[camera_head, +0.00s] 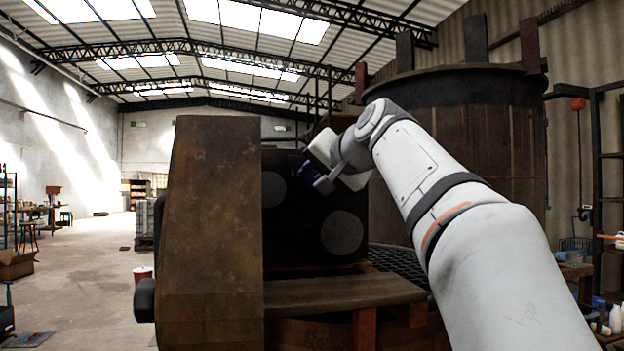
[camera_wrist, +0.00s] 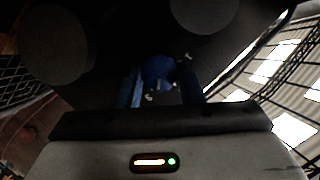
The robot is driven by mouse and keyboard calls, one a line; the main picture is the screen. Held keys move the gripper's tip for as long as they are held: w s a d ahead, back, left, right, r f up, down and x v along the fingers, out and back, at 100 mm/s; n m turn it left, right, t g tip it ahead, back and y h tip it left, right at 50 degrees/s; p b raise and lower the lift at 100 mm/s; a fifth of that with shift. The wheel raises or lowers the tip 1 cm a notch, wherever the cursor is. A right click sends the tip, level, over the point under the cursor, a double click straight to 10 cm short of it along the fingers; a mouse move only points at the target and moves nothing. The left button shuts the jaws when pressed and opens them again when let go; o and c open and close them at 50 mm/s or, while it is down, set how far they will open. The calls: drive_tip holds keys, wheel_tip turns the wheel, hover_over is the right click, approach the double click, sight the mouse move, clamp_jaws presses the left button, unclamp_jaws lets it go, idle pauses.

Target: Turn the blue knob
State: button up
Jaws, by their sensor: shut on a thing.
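The blue knob (camera_wrist: 158,70) shows in the wrist view, at the upper middle between my fingers, against a dark panel (camera_wrist: 120,30). My gripper (camera_wrist: 160,88) is shut on the knob, with a finger on each side of it. In the head view my gripper (camera_head: 318,182) reaches from the right to the front of the dark panel (camera_head: 300,225). Only a small bit of blue (camera_head: 306,171) shows there, beside the fingers. My wrist hides most of the knob in that view, and I cannot tell how far it is turned.
Grey round discs sit on the panel, one at the lower right (camera_head: 342,232) and one at the left (camera_head: 273,189). A rusty brown plate (camera_head: 212,235) stands just left of the panel. A large brown vat (camera_head: 455,120) rises behind my arm. Open floor (camera_head: 85,275) lies at the left.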

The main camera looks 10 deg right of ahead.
drive_tip(key=shift+d+f+m+t+y+b, duration=0.15)
drive_tip(key=shift+m+y+b, duration=0.2)
drive_tip(key=shift+m, duration=0.35)
drive_tip(key=shift+a+m+t+y+b, duration=0.15)
drive_tip(key=shift+m+y+b, duration=0.1)
drive_tip(key=shift+m+y, duration=0.35)
drive_tip(key=shift+d+m, duration=0.1)
drive_tip(key=shift+m, duration=0.2)
drive_tip(key=o, duration=1)
drive_tip(key=shift+s+d, duration=0.15)
drive_tip(key=shift+s, duration=0.15)
drive_tip(key=b+v, duration=0.1)
drive_tip(key=v, duration=0.6)
drive_tip(key=shift+b, duration=0.35)
drive_tip(key=shift+s, duration=0.1)
